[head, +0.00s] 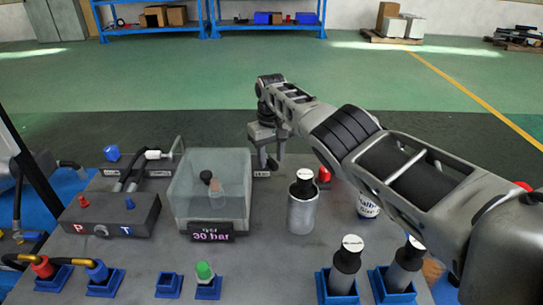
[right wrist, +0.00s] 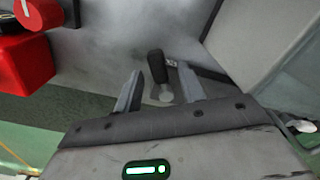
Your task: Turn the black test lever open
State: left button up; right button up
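In the right wrist view the black test lever (right wrist: 157,66) stands up from a small grey round base. My right gripper (right wrist: 158,92) is open, with its two fingers apart on either side of the lever. Gaps show between the fingers and the lever, so I see no contact. In the head view my right gripper (head: 266,152) points down at the back of the grey bench, just right of the clear box. The lever there is largely hidden by the gripper. My left gripper is not in view.
The clear box (head: 183,200) with a "30 bar" display (head: 211,232) stands left of my gripper. A grey cylinder with a black top (head: 301,207) and a red knob (head: 324,174) stand to the right. In the wrist view a red block (right wrist: 25,62) is at upper left.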

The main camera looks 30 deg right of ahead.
aim_at(271, 160)
jog(key=shift+r, duration=0.15)
notch_tip(271, 160, up, 4)
jog(key=shift+r+p, duration=0.1)
jog(key=shift+p, duration=0.8)
notch_tip(271, 160, up, 11)
jog(key=shift+r, duration=0.2)
